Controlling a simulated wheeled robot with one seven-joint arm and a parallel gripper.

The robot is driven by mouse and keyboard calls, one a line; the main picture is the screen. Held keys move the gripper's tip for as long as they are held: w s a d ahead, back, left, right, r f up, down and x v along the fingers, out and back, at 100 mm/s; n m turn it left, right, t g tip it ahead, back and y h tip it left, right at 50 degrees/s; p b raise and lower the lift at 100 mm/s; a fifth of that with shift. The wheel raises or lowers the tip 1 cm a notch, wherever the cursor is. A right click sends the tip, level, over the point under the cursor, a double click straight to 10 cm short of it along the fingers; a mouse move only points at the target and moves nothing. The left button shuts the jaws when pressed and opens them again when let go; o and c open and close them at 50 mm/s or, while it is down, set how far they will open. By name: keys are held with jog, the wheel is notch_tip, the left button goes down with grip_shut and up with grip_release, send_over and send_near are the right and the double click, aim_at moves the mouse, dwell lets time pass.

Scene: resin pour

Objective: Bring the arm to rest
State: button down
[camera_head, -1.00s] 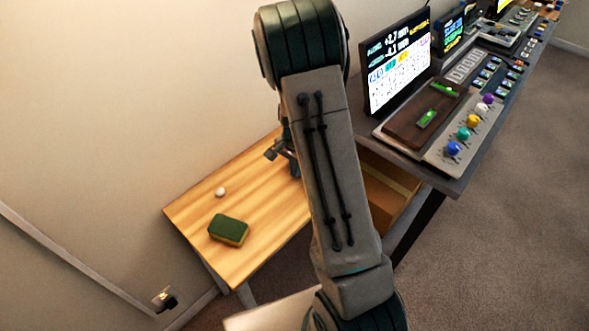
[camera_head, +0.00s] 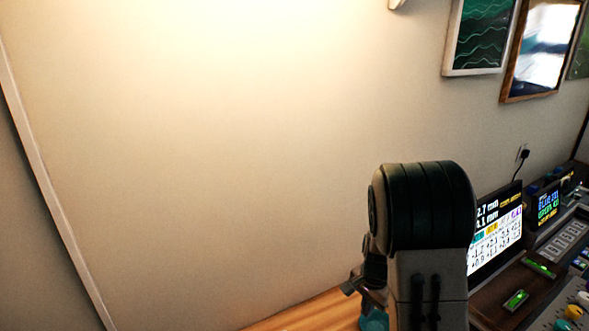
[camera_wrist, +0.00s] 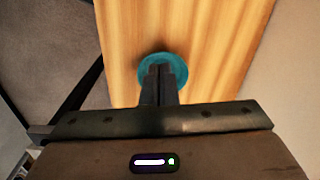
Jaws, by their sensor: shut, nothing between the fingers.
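My gripper is partly visible in the head view (camera_head: 354,286), beside my arm and low over the wooden table (camera_head: 310,318). In the wrist view its two fingers (camera_wrist: 164,72) are together with nothing between them. They point toward a round teal thing (camera_wrist: 149,62) on the table, which the fingers partly cover. The teal thing also shows at the bottom of the head view (camera_head: 375,321). I cannot tell whether the fingertips touch it. My arm hides part of the table.
A console desk with a lit monitor (camera_head: 496,236), a smaller screen (camera_head: 548,205) and several knobs stands to the right. Framed pictures (camera_head: 480,35) hang on the wall (camera_head: 200,150) above. The wall to the left is bare.

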jog(key=s+a+r+n+t, duration=0.1)
jog(key=s+a+r+n, duration=0.1)
jog(key=s+r, duration=0.4)
jog(key=s+a+r+n+t, duration=0.1)
jog(key=s+r+n, duration=0.4)
jog(key=s+r, duration=0.2)
jog(key=s+a+r+n+t, duration=0.1)
jog(key=s+a+r+n, duration=0.1)
jog(key=s+r+n, duration=0.2)
jog(key=shift+s+a+r, duration=0.3)
jog(key=shift+s+r, duration=0.95)
jog(key=shift+s, duration=0.7)
